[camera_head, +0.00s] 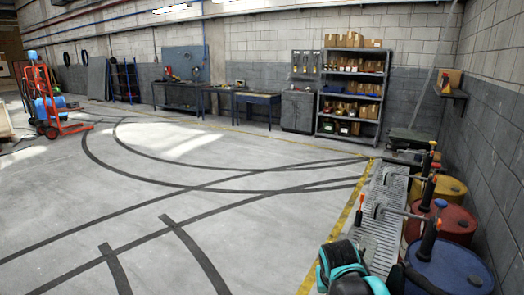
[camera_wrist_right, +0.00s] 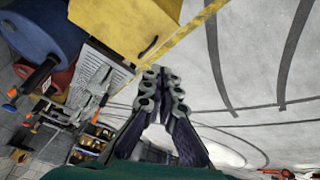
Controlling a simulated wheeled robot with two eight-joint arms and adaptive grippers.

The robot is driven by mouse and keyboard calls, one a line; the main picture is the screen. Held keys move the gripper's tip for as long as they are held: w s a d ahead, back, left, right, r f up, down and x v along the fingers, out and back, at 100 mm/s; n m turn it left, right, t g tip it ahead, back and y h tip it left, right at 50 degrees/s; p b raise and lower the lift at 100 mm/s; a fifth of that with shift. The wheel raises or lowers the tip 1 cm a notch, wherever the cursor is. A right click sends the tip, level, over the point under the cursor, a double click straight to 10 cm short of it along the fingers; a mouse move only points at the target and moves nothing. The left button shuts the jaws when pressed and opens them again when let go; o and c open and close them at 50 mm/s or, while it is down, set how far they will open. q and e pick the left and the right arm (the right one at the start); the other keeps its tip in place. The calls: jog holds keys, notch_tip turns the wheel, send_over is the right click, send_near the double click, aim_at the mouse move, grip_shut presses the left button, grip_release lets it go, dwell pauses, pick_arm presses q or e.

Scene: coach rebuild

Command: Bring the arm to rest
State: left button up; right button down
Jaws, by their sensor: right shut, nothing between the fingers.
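My right gripper (camera_wrist_right: 163,78) is in the middle of the right wrist view. Its two grey fingers come together at the tips, with nothing between them. It points out over the grey concrete floor (camera_wrist_right: 235,90), touching nothing that I can see. In the head view, a teal and black arm part of mine shows at the bottom right, but the fingers cannot be made out there. My left gripper is in neither view.
A metal grating (camera_head: 389,195) with upright clamps runs along the right, beside blue (camera_head: 450,272), red (camera_head: 455,222) and yellow drums. A yellow box (camera_wrist_right: 125,28) is close to the gripper in the wrist view. The floor's middle (camera_head: 200,190) is clear; shelves (camera_head: 352,92) stand behind.

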jog(key=s+f+t+y, duration=0.1)
jog(key=s+f, duration=0.3)
jog(key=s, duration=1.2)
jog(key=shift+s+a+n+t+y, duration=0.3)
jog(key=shift+a+t+y, duration=0.1)
jog(key=shift+t, duration=0.3)
jog(key=shift+f, duration=0.1)
